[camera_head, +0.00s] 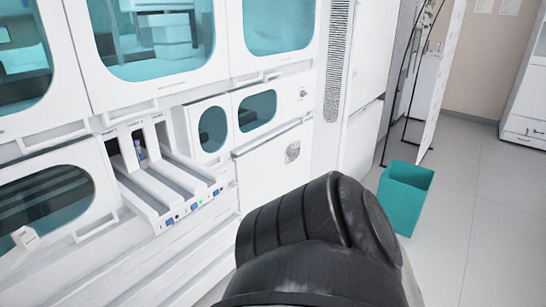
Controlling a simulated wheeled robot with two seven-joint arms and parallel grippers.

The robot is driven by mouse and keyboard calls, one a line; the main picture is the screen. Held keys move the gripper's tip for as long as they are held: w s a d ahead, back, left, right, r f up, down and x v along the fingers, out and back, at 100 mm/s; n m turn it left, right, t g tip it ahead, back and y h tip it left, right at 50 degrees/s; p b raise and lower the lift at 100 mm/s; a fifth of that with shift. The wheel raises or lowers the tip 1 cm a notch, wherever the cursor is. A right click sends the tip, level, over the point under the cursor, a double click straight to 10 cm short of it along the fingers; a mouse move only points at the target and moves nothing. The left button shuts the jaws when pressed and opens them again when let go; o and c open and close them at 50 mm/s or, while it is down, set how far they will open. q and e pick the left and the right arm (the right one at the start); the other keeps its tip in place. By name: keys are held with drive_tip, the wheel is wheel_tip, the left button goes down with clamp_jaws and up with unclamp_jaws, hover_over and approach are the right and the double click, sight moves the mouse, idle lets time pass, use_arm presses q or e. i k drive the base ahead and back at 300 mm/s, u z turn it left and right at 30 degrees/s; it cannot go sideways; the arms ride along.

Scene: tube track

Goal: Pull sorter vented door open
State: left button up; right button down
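A large white lab machine with teal windows fills the left and middle of the head view. Low on its right part is a white door panel (278,165) with a small round vent patch; it looks closed, flush with the front. A tall white panel with a perforated vent strip (335,65) stands to its right. I cannot tell for certain which of these is the sorter's vented door. A large black arm link of mine covers the bottom middle and hides what lies below the panel. Neither gripper can be made out.
Tube lanes (165,185) with small lit buttons stick out left of the panel. A small pale piece (25,237) at the left edge is unclear. A teal bin (405,195) stands on the floor to the right. Open floor (480,230) lies beyond it.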

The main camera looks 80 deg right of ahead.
sight(278, 166)
drive_tip(key=z, duration=3.1)
drive_tip(key=i, duration=3.1)
drive_tip(key=u, duration=1.25)
drive_tip(key=i, duration=0.45)
drive_tip(key=u, duration=0.2)
